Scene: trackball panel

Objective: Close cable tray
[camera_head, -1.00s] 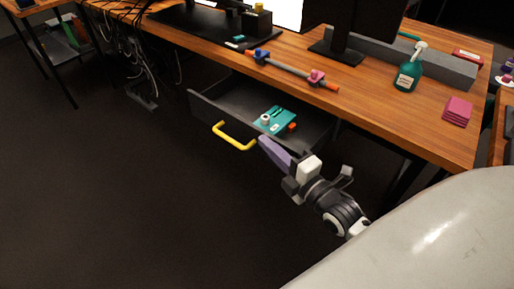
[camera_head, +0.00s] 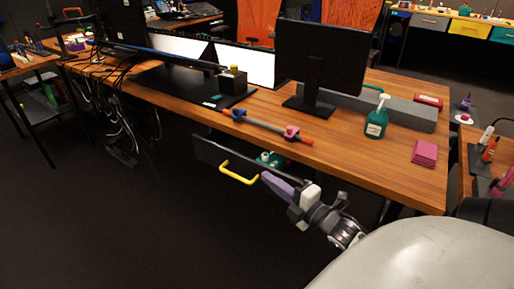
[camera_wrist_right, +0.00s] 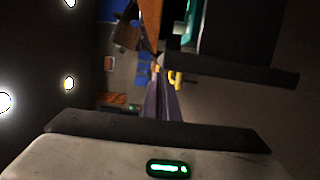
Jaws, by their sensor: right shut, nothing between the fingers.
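The cable tray looks like a dark drawer under the wooden desk, with a dark front panel (camera_head: 208,151) and a yellow bar handle (camera_head: 238,174). It is partly open; a narrow part of its inside shows, with teal items (camera_head: 268,159) in it. My right gripper (camera_head: 265,177), with purple fingers, is shut and empty at the right end of the tray front, just right of the handle. In the right wrist view, the fingers (camera_wrist_right: 157,75) lie beside the yellow handle (camera_wrist_right: 177,78) and the dark panel (camera_wrist_right: 240,69). I cannot tell whether they touch the panel. My left gripper is not in view.
The wooden desk (camera_head: 345,160) overhangs the tray. On it are a monitor (camera_head: 320,55), a green spray bottle (camera_head: 376,122), a pink pad stack (camera_head: 425,153) and a bar with blue and pink clamps (camera_head: 265,125). Cables hang at left. The floor before the tray is clear.

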